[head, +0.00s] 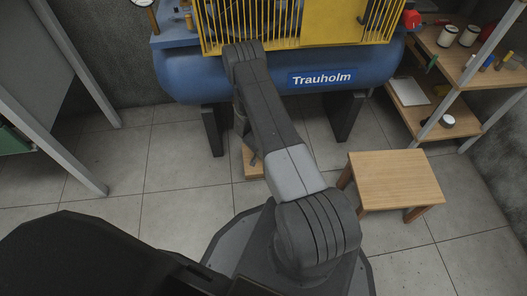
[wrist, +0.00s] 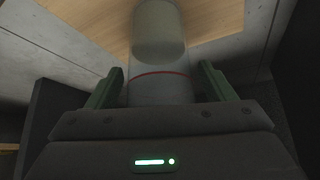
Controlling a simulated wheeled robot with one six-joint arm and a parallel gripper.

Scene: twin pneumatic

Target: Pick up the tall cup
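A pale grey cylinder, which looks like the tall cup (wrist: 160,88), stands out in the wrist view with a thin red line around it. It lies between the two green fingers of my gripper (wrist: 161,84), one at each side, very close to its walls. I cannot tell whether the fingers press on it or a narrow gap remains. A wooden surface (wrist: 95,22) shows behind the cup. In the head view my arm hides the cup and the gripper; only a bit of a wooden piece (head: 252,165) shows beside my arm.
A blue compressor tank (head: 190,75) with a yellow guard (head: 335,22) stands just behind my arm. A small wooden table (head: 396,178) stands bare to the right. Wooden shelves (head: 440,120) with small items are at the right. Tiled floor is clear at the left.

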